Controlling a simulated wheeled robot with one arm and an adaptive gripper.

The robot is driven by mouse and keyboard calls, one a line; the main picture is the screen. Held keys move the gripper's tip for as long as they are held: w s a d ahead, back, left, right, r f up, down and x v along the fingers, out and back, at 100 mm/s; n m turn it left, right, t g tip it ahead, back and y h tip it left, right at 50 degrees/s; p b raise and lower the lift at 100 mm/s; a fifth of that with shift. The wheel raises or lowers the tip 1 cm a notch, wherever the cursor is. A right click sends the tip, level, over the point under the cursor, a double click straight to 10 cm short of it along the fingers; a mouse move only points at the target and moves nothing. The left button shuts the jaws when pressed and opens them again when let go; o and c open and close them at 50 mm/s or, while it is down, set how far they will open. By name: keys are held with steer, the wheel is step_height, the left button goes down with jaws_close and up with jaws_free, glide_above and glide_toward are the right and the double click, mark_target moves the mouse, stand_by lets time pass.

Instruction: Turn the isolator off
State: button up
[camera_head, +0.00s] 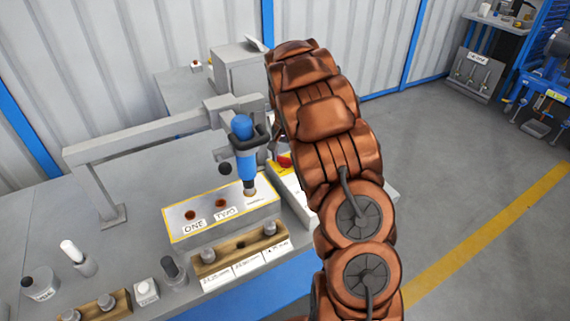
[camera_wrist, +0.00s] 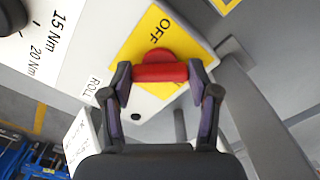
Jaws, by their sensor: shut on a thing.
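The isolator is a red handle (camera_wrist: 160,72) on a yellow plate (camera_wrist: 128,50) in the wrist view. The word OFF shows on the plate above the handle; the plate's lower part is partly hidden. The handle's bar lies across the picture between my fingertips. My gripper (camera_wrist: 165,82) is shut on this bar, one finger at each end. In the head view the red isolator (camera_head: 285,160) shows only in part at my arm's left edge. My gripper is hidden there behind my copper-coloured arm.
A blue tool (camera_head: 244,150) hangs from a grey bracket (camera_head: 150,139) just left of my arm, above a box (camera_head: 205,232) marked ONE and TWO. Wooden racks and small parts stand on the grey bench in front. Open floor lies to the right.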

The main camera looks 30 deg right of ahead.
mark_target(285, 158)
steer(key=n+b, duration=0.1)
steer(key=n, duration=0.1)
steer(key=n+b, duration=0.2)
steer(key=shift+f+n, duration=0.2)
steer(key=shift+n, duration=0.1)
steer(key=shift+r+n+b, duration=0.2)
steer(key=shift+n+b, duration=0.9)
steer(key=shift+n, duration=1.4)
steer(key=o, duration=1.2)
steer(key=shift+c, duration=0.2)
step_height(285, 158, up, 12)
steer(key=shift+a, duration=0.1)
